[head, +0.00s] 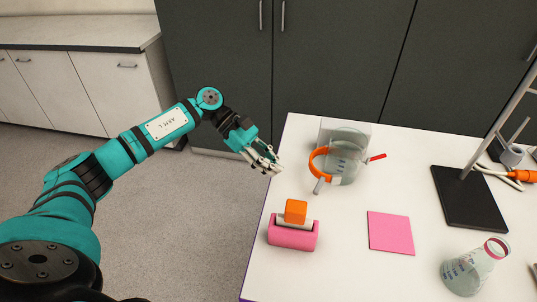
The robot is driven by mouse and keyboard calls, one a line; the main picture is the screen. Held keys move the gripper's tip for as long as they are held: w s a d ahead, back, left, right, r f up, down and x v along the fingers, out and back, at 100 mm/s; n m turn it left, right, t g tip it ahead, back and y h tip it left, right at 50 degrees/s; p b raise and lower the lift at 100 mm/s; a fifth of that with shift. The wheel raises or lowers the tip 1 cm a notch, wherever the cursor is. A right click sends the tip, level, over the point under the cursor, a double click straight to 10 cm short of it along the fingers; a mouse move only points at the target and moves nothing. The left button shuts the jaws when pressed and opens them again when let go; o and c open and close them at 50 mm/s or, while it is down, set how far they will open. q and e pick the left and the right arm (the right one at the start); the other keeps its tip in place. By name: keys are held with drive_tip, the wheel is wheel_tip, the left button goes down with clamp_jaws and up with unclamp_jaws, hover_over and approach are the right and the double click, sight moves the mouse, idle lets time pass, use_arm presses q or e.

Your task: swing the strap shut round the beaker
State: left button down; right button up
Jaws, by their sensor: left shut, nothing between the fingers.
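A clear glass beaker (344,166) with dark markings stands near the far left corner of the white table, in front of a see-through upright plate (327,128). An orange strap (313,158) curves out at the beaker's left side, with a grey tab (318,186) at its front. I cannot tell whether the strap's free end touches the beaker. A red lever (377,157) sticks out at the right. My left gripper (271,168) is shut and empty, to the left of the strap and apart from it, by the table's left edge. My right gripper is out of view.
A pink tape dispenser (292,238) with an orange block stands at the table's front left. A pink pad (391,232) lies mid-table. A conical flask (467,272) and a black stand base (468,198) are at the right. The table (345,265) is clear between them.

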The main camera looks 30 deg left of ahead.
use_arm(q)
drive_tip(key=p+x, duration=0.1)
drive_tip(key=x, duration=0.1)
drive_tip(key=p+x, duration=0.1)
drive_tip(key=x, duration=0.2)
drive_tip(key=shift+d+r, duration=0.2)
drive_tip(key=shift+d, duration=0.2)
drive_tip(key=shift+d+r+p, duration=0.2)
drive_tip(key=shift+d+p, duration=0.15)
drive_tip(key=shift+d, duration=0.15)
drive_tip(key=shift+d+r+p, duration=0.25)
drive_tip(key=shift+d+p, duration=0.05)
drive_tip(key=shift+d, duration=0.8)
